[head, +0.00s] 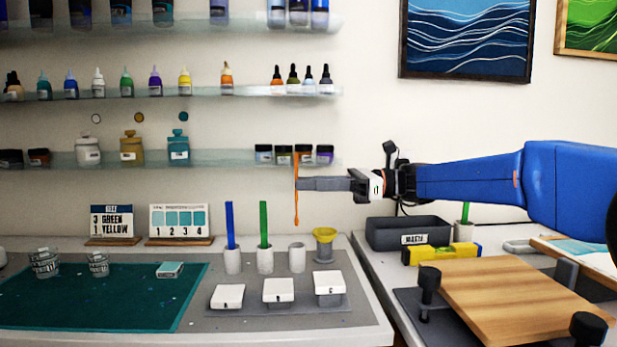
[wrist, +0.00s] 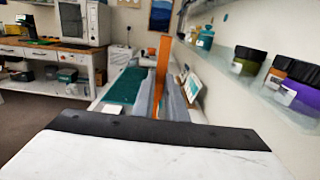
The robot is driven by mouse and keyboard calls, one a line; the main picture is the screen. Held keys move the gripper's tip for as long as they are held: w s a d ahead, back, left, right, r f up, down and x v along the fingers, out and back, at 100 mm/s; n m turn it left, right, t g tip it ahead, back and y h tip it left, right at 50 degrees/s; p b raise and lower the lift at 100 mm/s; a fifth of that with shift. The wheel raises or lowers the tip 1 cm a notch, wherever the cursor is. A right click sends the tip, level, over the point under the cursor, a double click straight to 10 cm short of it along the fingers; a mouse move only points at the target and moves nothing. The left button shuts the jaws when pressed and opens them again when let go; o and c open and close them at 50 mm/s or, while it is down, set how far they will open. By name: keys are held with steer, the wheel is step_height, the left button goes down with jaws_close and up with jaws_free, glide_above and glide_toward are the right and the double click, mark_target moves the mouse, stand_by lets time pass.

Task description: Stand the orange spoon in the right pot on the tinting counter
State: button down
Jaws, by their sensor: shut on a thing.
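The orange spoon (head: 296,190) hangs upright in my gripper (head: 302,184), which is shut on its upper part. Its lower end is above the counter, over the right pot, and apart from it. The spoon also shows in the wrist view (wrist: 163,62), between the two grey fingers. The right pot (head: 297,257) is a small pale cup that looks empty from here, on the grey mat of the tinting counter (head: 365,325). To its left, one pot (head: 233,261) holds a blue stick (head: 230,225) and another (head: 265,260) holds a green stick (head: 264,224).
A yellow funnel (head: 325,236) on a grey stand is just right of the right pot. White blocks (head: 278,290) lie in front. Shelves with bottles (head: 227,78) and jars (wrist: 300,92) are on the wall behind. A grey bin (head: 385,232) stands on the right bench.

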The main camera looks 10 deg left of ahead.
step_height(320, 180, down, 8)
stand_by(1.0)
steer(key=shift+f, duration=0.1)
steer(key=c, duration=1.7)
jaws_free()
steer(key=v, duration=1.7)
steer(key=shift+s+d, duration=0.1)
steer(key=shift+d, duration=0.1)
